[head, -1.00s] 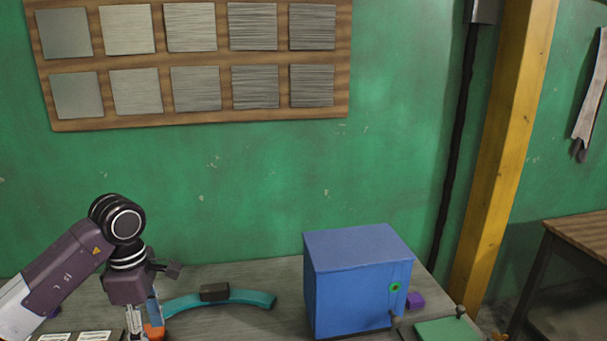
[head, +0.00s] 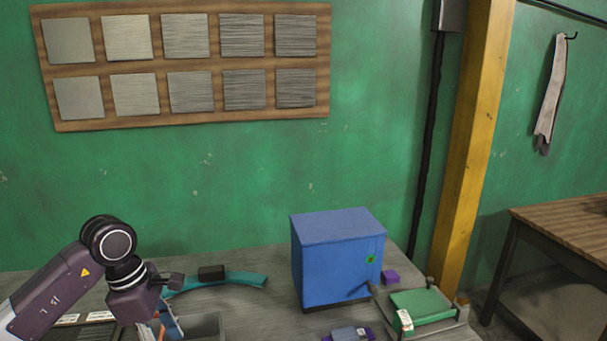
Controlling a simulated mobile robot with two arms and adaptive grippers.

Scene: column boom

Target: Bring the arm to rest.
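My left arm comes in from the lower left, and its dark purple wrist (head: 132,298) is bent down over the left part of the bench. The fingers of my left gripper cannot be made out behind the wrist and near the bottom edge, so I cannot tell if they are open or shut. A small dark block sticks out at the wrist's right side. My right arm and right gripper are not in view.
A blue box (head: 335,262) stands on the grey bench, right of my wrist. A teal curved piece (head: 238,279) with a black block (head: 211,272) lies behind the wrist. A grey bin (head: 207,325), purple block (head: 390,277) and green-topped fixture (head: 421,303) are also there.

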